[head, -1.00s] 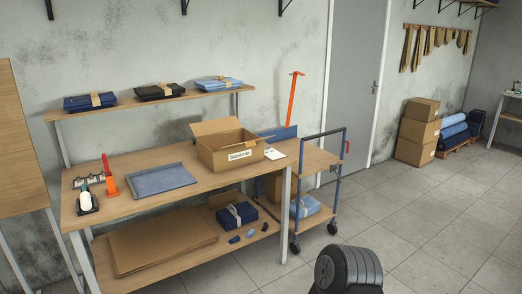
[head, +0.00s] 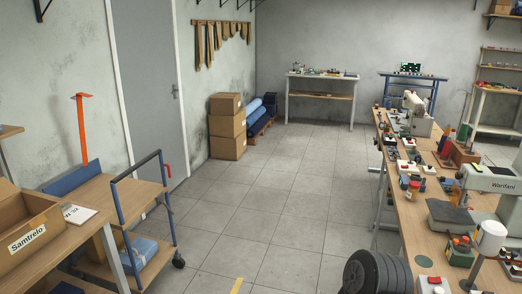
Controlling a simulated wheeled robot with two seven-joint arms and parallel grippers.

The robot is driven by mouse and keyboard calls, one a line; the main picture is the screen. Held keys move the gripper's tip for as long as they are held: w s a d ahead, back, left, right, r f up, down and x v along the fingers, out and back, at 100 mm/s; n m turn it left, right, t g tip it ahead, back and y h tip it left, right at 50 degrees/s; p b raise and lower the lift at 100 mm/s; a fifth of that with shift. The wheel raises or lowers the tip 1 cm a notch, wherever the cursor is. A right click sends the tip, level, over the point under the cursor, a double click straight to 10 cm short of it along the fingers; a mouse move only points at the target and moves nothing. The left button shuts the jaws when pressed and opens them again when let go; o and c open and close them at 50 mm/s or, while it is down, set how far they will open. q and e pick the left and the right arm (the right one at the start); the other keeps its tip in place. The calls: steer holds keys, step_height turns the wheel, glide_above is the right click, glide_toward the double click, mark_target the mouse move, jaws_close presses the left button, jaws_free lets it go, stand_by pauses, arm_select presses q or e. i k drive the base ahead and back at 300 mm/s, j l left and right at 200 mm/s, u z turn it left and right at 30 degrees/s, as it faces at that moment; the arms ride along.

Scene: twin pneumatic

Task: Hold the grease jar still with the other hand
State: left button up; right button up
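Neither of my grippers is in the head view. I cannot pick out the grease jar for certain. A small orange-red jar-like item (head: 413,190) stands on the long workbench (head: 405,215) at the right, among several small parts. It is too small to tell what it is. No gripper touches anything in view.
Sewing machines (head: 490,178) stand on the right bench. At the left are a box marked Santrelo (head: 30,240) and a blue-framed cart (head: 140,205).

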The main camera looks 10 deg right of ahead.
mark_target(412, 195)
steer(key=i+l+z, duration=0.1)
steer(key=i+z, duration=0.3)
steer(key=i, duration=0.4)
steer(key=i+j+z, duration=0.15)
steer(key=i+z, duration=0.25)
steer(key=i, duration=0.4)
steer(key=i+z, duration=0.45)
steer(key=i+j+z, duration=0.25)
steer(key=z, duration=0.25)
steer(key=i+j+z, duration=0.7)
steer(key=z, duration=0.25)
steer(key=i+j+z, duration=0.15)
steer(key=j+z, duration=0.3)
steer(key=j, duration=0.15)
steer(key=j+z, duration=0.45)
steer(key=j, duration=0.6)
steer(key=j+z, duration=0.4)
steer(key=j, duration=0.6)
steer(key=k, duration=0.05)
